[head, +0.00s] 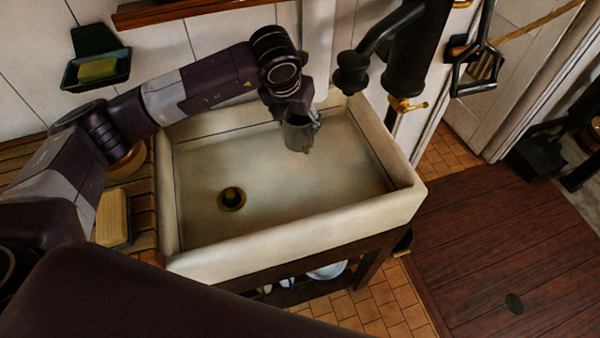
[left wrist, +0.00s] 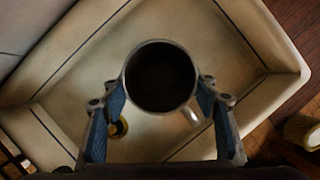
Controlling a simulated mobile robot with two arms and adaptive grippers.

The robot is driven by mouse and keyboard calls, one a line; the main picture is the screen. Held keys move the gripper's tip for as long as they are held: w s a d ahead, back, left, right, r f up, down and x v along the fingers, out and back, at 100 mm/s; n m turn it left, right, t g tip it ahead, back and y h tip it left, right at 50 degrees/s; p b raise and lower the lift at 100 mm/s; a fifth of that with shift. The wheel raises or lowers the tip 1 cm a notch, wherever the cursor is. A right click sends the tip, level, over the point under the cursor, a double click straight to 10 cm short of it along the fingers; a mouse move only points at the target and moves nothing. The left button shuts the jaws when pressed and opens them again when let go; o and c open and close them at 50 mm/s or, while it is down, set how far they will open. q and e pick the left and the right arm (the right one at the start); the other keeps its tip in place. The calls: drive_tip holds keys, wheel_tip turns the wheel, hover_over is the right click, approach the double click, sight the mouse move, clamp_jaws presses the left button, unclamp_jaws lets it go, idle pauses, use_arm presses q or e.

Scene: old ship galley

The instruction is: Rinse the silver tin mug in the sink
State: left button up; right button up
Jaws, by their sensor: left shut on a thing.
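The silver tin mug (head: 298,134) hangs over the back part of the pale stone sink (head: 290,248), in the head view. My left gripper (head: 304,116) is shut on the mug. In the left wrist view the mug (left wrist: 160,78) sits between the two blue-padded fingers, with its round mouth facing the camera and a dark inside. I cannot tell whether it holds anything. Its handle (left wrist: 190,115) shows at the lower right. The black pump (head: 418,60) stands behind the sink's right corner, its spout end (head: 351,74) right of the mug. My right gripper is not in view.
The sink floor is bare around a dark drain (head: 232,198). A green soap dish (head: 97,60) is on the wall. A yellowish block (head: 112,217) lies on the slatted board left of the sink. A brass tap (head: 406,104) is below the pump.

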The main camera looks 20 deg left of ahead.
use_arm(q)
drive_tip(key=shift+r, duration=0.1)
idle(0.5)
wheel_tip(320, 180, up, 4)
drive_tip(key=shift+f+p, duration=0.1)
drive_tip(key=shift+p, duration=0.4)
idle(0.5)
